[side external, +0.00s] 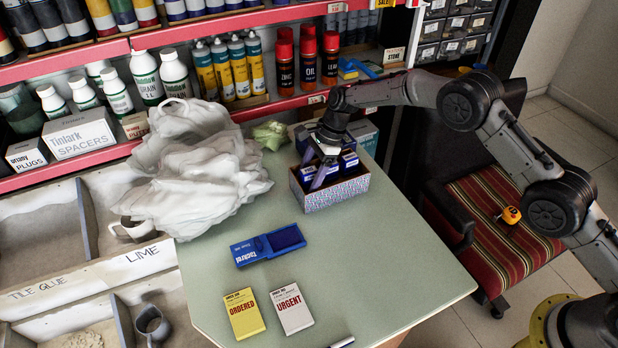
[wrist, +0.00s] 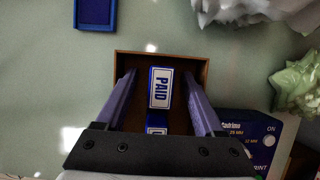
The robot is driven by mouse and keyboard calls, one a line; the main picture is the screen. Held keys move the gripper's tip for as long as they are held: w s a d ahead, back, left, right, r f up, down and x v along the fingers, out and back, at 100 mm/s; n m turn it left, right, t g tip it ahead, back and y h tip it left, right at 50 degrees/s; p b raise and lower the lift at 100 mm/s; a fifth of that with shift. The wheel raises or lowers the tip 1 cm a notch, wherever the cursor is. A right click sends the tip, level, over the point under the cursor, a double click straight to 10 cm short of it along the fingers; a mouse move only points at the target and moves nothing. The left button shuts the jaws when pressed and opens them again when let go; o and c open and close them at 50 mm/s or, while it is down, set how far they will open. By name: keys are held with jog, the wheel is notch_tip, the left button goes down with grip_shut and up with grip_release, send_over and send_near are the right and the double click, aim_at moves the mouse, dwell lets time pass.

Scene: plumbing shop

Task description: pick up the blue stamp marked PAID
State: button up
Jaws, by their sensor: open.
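The blue stamp marked PAID (wrist: 160,87) has a white label on top and stands in a small open box (side external: 333,199) with a patterned outside. In the wrist view the box (wrist: 122,62) looks brown inside. My gripper (side external: 315,169) is open over the box, pointing down. In the wrist view its two purple fingers (wrist: 159,76) lie left and right of the PAID stamp, apart from it. A second blue stamp (wrist: 157,130) shows just below it, partly hidden by my gripper. In the side view several blue stamps (side external: 349,162) sit in the box, their labels unreadable.
A crumpled white bag (side external: 195,170) lies left of the box. A blue ink pad (side external: 267,246) and yellow and white cards (side external: 244,313) lie on the green table (side external: 390,260). A blue carton (wrist: 250,137) stands close beside the box. Shelves with bottles (side external: 240,65) rise behind.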

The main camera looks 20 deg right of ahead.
jog(key=shift+c, duration=0.2)
grip_shut()
jog(key=shift+r, duration=0.1)
